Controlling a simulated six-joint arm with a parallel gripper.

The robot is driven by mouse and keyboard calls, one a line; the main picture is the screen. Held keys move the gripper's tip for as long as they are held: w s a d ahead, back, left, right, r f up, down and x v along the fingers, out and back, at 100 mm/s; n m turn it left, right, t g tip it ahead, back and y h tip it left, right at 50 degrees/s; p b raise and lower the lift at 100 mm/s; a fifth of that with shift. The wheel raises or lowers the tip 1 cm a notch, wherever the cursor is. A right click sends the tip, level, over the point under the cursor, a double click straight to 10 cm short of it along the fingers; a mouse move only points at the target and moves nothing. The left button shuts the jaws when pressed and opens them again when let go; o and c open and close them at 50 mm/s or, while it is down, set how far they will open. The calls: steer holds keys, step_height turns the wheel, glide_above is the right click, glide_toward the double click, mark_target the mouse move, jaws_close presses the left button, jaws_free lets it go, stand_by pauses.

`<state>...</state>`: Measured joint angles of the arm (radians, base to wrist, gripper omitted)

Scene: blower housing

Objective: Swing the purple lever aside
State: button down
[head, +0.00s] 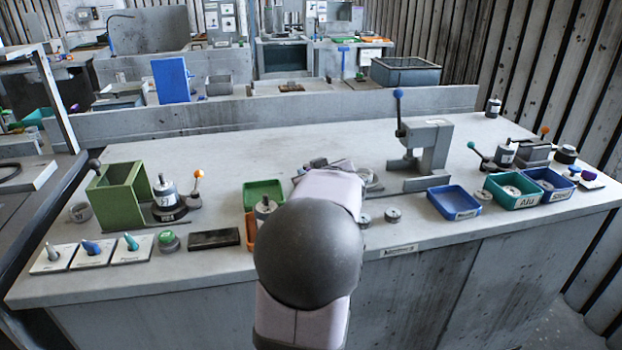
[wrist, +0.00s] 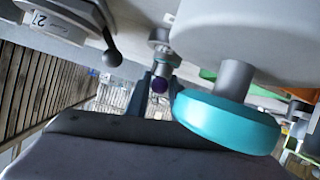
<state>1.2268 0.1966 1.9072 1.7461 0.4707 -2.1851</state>
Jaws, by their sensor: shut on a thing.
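A large teal round knob (wrist: 228,122) hangs close to the right of my fingers. A black-knobbed lever (wrist: 112,57) stands at upper left. In the head view a green box (head: 265,193) is left of my arm, and a grey press (head: 428,150) is right.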

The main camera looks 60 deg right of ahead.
steer(key=m+g+h+b, duration=0.1)
steer(key=b, duration=0.2)
steer(key=shift+w+a+f, duration=0.3)
steer(key=shift+w+f, duration=0.05)
steer(key=shift+f, duration=0.05)
steer(key=shift+w+a+r+m+g+h+b, duration=0.15)
steer(key=shift+w+m+g+h+b, duration=0.15)
steer(key=shift+m+g+h+b, duration=0.35)
steer(key=shift+w+a+r+m+g+h+p, duration=0.1)
steer(key=shift+w+m+g+h+p, duration=0.1)
steer(key=shift+m+g+p, duration=0.25)
steer(key=shift+w+a+r+m+g+h+p, duration=0.15)
steer(key=shift+m+g+p, duration=0.15)
steer(key=shift+m+g, duration=0.15)
steer(key=shift+w+f+m+g+h+p, duration=0.15)
steer(key=shift+m+g+h+p, duration=0.15)
steer(key=shift+m+g+p, duration=0.45)
steer(key=c, duration=1.6)
jaws_free()
